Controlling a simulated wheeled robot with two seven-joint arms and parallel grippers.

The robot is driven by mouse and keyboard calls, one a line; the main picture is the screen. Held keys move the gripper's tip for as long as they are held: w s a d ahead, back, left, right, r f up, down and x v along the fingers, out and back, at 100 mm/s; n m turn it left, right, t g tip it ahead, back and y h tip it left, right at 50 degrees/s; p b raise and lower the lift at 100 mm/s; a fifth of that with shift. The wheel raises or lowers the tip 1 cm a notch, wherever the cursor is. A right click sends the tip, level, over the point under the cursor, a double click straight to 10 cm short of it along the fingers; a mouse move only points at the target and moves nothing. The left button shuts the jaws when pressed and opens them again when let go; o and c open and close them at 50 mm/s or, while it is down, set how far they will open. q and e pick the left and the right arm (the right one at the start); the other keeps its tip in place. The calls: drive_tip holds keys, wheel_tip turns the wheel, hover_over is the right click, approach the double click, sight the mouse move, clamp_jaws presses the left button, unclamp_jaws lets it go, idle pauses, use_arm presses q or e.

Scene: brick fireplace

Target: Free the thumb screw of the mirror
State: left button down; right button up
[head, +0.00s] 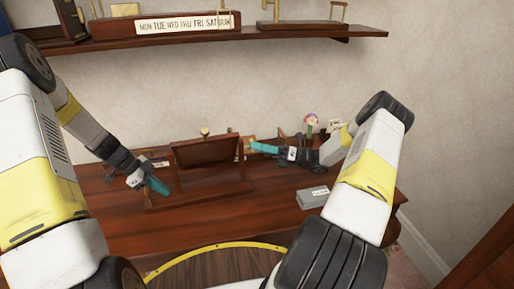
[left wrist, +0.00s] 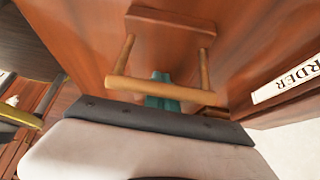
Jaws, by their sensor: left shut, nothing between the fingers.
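A mirror (head: 205,151) in a dark wooden frame stands tilted on a wooden base on the desk. Its reflecting face cannot be made out. A small brass-coloured piece (head: 248,143) is at its right side; I cannot tell whether it is the thumb screw. My right gripper (head: 262,148) points left with its teal tip close to that piece; contact and finger opening are unclear. My left gripper (head: 158,186) is shut and empty, low at the mirror's left. In the left wrist view its teal fingertips (left wrist: 165,88) are partly hidden by a wooden bar handle (left wrist: 165,92).
A grey box (head: 313,197) lies on the desk (head: 235,215) at right. A flower-like thing (head: 311,121) stands behind my right gripper. A shelf (head: 300,30) with a weekday sign (head: 184,24) hangs above.

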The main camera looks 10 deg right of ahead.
use_arm(q)
drive_tip(key=shift+s+a+f, duration=0.1)
drive_tip(key=shift+s+f, duration=0.1)
drive_tip(key=shift+f, duration=0.05)
use_arm(e)
drive_tip(key=shift+c, duration=0.2)
clamp_jaws()
drive_tip(key=shift+n, duration=0.3)
drive_tip(key=shift+w+f+n+g+y, duration=0.1)
drive_tip(key=shift+n+g+y, duration=0.15)
drive_tip(key=shift+n+g, duration=1)
drive_tip(key=shift+r+n+g+y, duration=0.15)
drive_tip(key=shift+n+g, duration=0.25)
drive_tip(key=shift+n, duration=1.6)
drive_tip(key=shift+w+f+n+g+y, duration=0.15)
drive_tip(key=shift+n+g+y, duration=0.15)
drive_tip(key=shift+n+g, duration=0.95)
drive_tip(key=shift+s+n, duration=0.1)
drive_tip(key=shift+n, duration=0.5)
drive_tip(key=shift+o, duration=0.2)
unclamp_jaws()
